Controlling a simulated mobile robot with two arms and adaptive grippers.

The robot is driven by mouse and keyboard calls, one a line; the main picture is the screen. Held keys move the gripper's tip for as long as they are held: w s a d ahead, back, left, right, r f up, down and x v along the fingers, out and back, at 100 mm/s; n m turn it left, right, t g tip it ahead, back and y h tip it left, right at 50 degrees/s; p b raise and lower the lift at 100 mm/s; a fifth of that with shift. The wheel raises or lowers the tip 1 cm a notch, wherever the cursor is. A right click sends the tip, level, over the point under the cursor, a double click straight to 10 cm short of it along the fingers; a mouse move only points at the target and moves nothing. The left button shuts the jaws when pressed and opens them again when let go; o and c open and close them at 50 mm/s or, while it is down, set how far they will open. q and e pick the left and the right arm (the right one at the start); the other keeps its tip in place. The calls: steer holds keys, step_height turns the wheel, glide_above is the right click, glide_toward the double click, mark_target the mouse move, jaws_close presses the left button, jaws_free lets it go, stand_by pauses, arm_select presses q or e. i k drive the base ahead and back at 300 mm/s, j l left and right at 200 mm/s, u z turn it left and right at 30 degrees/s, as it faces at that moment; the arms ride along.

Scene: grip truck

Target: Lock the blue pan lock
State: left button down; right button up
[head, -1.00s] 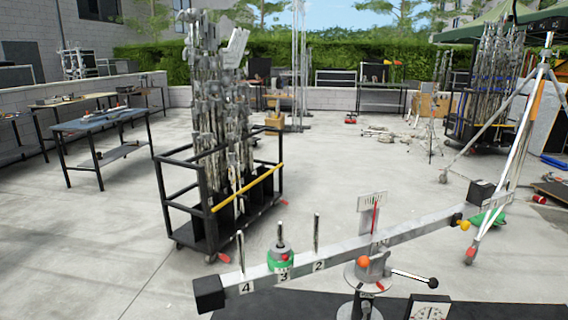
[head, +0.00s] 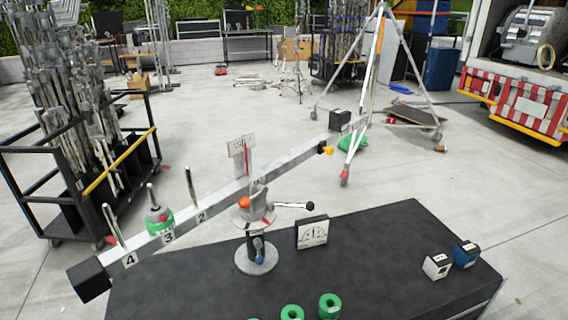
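A balance beam (head: 215,198) stands on a pivot head (head: 258,208) above a black table (head: 370,262). A small blue knob (head: 259,260) shows low on the pivot's post, just above the round grey base (head: 256,266). It is small, and I cannot tell whether it is locked. An orange knob (head: 244,202) and a handle with a black ball (head: 310,206) sit higher on the pivot head. Neither of my grippers is in view.
Green ring weights (head: 329,306) lie at the table's front, and one green weight (head: 159,219) sits on the beam. A pole cart (head: 80,150) stands left, a tripod (head: 376,80) behind.

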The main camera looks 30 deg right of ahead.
mark_target(259, 259)
steer(key=l+z, duration=0.2)
steer(key=z, duration=0.25)
steer(key=l+z, duration=0.2)
steer(key=z, duration=0.25)
steer(key=l+z, duration=0.2)
steer(key=z, duration=0.2)
steer(key=i, duration=0.05)
